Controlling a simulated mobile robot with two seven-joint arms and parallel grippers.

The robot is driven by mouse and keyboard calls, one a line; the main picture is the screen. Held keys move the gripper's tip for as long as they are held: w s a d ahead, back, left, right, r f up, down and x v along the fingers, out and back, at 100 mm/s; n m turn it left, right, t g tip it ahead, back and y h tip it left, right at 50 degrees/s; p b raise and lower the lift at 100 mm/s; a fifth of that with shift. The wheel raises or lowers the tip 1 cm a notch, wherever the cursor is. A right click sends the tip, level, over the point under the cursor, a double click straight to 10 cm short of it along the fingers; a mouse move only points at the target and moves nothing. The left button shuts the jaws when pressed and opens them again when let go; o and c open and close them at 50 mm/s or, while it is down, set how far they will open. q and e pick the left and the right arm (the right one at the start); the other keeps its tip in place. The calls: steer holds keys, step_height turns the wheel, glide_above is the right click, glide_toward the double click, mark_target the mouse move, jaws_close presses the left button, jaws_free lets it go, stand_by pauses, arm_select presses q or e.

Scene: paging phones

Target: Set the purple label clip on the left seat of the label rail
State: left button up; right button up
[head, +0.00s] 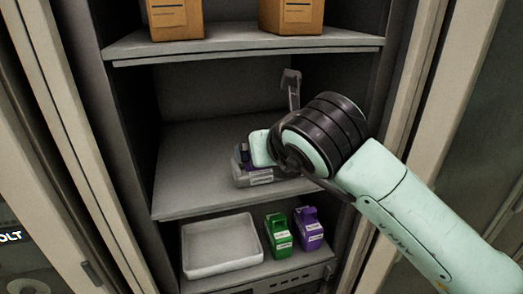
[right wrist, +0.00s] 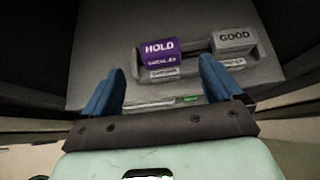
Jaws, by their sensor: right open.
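In the right wrist view the purple label clip (right wrist: 160,51), marked HOLD, sits at the left part of the grey label rail (right wrist: 200,75), above a small printed tag. I cannot tell whether it is fully down. A grey clip (right wrist: 234,39) marked GOOD sits at the rail's right part. My right gripper (right wrist: 163,88) is open, its two blue fingers apart and short of the purple clip, with nothing between them. In the head view my right wrist covers most of the rail (head: 262,178) on the middle shelf. My left gripper is out of view.
The middle shelf (head: 190,190) is bare left of the rail. On the lower shelf are a white tray (head: 222,270), a green box (head: 279,235) and a purple box (head: 308,232). Cardboard boxes (head: 176,20) stand on the upper shelf. Cabinet walls close in both sides.

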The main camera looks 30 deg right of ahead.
steer(key=v, duration=0.3)
steer(key=shift+s+r, duration=0.15)
steer(key=shift+s, duration=0.05)
stand_by(0.4)
